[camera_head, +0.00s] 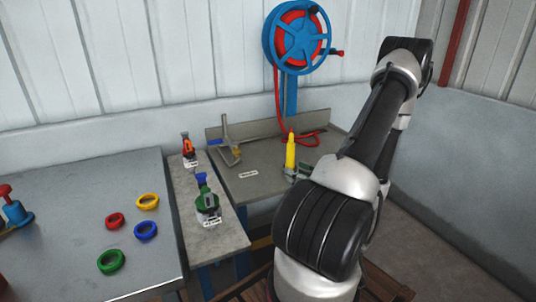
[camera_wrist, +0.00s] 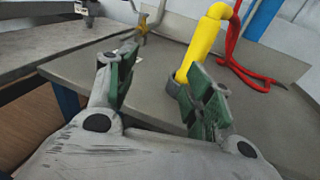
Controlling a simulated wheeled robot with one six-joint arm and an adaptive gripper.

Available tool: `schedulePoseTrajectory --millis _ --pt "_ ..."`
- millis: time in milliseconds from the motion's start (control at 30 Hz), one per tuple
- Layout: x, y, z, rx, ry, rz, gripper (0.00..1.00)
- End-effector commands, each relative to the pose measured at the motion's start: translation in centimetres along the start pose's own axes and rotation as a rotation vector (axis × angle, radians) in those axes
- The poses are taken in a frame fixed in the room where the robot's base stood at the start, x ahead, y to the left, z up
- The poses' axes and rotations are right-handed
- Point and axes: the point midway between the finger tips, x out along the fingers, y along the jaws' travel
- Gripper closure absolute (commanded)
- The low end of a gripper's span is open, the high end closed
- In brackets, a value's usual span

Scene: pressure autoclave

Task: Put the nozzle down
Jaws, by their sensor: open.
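The yellow nozzle (camera_head: 290,152) stands upright on the grey side table, with a red end at its top in the head view. In the wrist view the nozzle (camera_wrist: 200,45) is a bent yellow tube, its foot in a dark grey ring-like holder (camera_wrist: 173,86). My gripper (camera_wrist: 164,66) is open, with green-padded fingers apart and nothing held between them. The nozzle is just beyond the fingertips, and the right finger covers part of its base area. In the head view my gripper (camera_head: 301,171) is small and partly hidden by my arm.
A red hose (camera_head: 277,100) runs from the blue and red reel (camera_head: 299,38) down to the table (camera_head: 255,187). A grey metal bracket (camera_head: 228,140) stands at the left. Two tools (camera_head: 207,199) (camera_head: 188,148) stand on a narrow bench; coloured rings (camera_head: 147,201) lie further left.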

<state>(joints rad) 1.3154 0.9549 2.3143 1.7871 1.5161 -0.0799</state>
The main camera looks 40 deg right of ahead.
Motion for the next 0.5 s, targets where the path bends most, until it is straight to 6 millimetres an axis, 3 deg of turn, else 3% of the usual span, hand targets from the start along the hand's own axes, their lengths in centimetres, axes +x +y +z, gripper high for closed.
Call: schedulePoseTrajectory --millis 100,167,500 --pt "0.7 -3.6 1.3 -0.020 -0.049 -0.133 0.48" --pt "0.9 -4.5 1.8 -0.027 -0.067 -0.169 0.48" --pt "4.7 -5.4 2.7 -0.040 -0.087 -0.176 0.48"
